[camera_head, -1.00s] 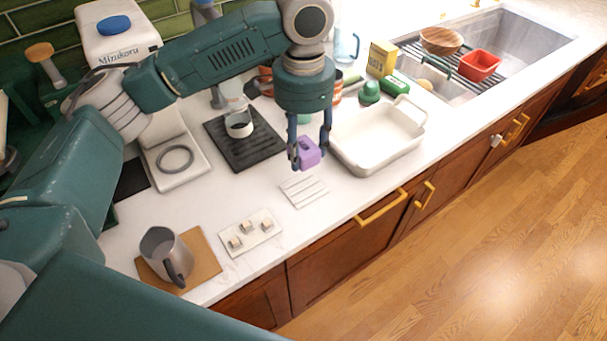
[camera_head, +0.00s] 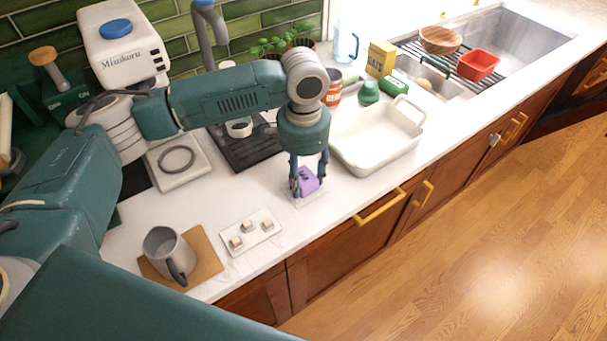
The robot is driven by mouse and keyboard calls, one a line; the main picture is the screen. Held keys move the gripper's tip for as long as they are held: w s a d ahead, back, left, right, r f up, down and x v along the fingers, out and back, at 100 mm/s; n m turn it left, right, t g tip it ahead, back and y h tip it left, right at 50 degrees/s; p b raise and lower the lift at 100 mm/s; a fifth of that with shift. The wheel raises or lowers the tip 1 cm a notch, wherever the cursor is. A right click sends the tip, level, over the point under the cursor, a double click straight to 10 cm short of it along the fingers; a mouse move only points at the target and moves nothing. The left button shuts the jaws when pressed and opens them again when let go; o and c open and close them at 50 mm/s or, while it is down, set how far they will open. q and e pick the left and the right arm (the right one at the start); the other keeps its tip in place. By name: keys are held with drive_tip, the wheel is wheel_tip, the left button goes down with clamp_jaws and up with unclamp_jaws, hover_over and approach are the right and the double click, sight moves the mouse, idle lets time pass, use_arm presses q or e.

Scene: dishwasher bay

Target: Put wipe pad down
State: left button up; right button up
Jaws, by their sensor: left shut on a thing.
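The wipe pad (camera_head: 308,181) is a small purple block in the head view. My left gripper (camera_head: 307,188) points down and is shut on it. The pad is at or just above a small white ribbed mat (camera_head: 305,201) on the counter; I cannot tell whether it touches. The gripper and pad hide most of the mat. My right gripper is not in view.
A white basin (camera_head: 372,155) stands close to the right of the gripper. A plate with several small blocks (camera_head: 262,238) and a grey pitcher (camera_head: 162,250) on a brown board (camera_head: 207,262) are at front left. A dark tray (camera_head: 245,155) lies behind.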

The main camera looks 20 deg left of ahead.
sight(304, 176)
use_arm(q)
drive_tip(key=o, duration=1)
drive_tip(key=shift+f, duration=0.1)
drive_tip(key=shift+r+b, duration=1.1)
drive_tip(key=shift+r, duration=5.05)
